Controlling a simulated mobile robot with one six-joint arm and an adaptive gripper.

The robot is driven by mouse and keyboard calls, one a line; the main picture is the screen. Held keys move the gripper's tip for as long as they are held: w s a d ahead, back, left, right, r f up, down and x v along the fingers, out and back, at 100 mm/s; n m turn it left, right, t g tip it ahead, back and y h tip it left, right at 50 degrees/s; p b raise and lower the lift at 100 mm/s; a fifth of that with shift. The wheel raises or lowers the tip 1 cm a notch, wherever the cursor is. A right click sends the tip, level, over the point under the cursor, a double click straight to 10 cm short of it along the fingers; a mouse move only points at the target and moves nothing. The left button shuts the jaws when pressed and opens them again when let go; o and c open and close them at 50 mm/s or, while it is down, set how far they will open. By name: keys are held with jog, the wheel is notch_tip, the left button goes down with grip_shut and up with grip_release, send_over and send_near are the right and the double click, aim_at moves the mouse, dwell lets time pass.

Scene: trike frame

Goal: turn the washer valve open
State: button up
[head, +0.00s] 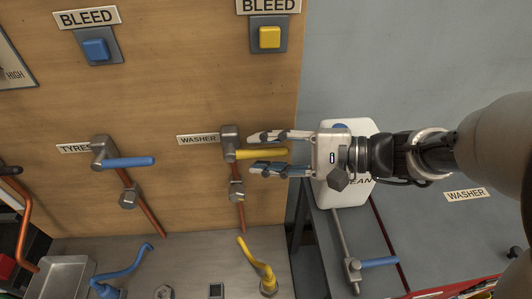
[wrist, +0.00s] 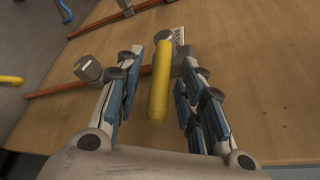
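The washer valve has a yellow lever handle (head: 262,154) that points right from a grey metal body (head: 230,140) on the wooden panel. The WASHER label (head: 198,139) is just left of the body. My gripper (head: 252,153) reaches in from the right, with one finger above the handle and one below it. In the wrist view the yellow handle (wrist: 160,85) runs between the two fingers, with a gap on each side. The gripper is open around the handle and does not appear to touch it.
A blue-handled TYRES valve (head: 128,163) is to the left on the same panel. Blue (head: 96,49) and yellow (head: 269,37) BLEED buttons are above. Copper pipes run below the valves. A yellow hooked spout (head: 258,265) and a blue one (head: 120,272) rise from the grey surface below.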

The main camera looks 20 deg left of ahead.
jog(key=shift+a, duration=0.1)
jog(key=shift+c, duration=0.3)
grip_shut()
dwell(0.5)
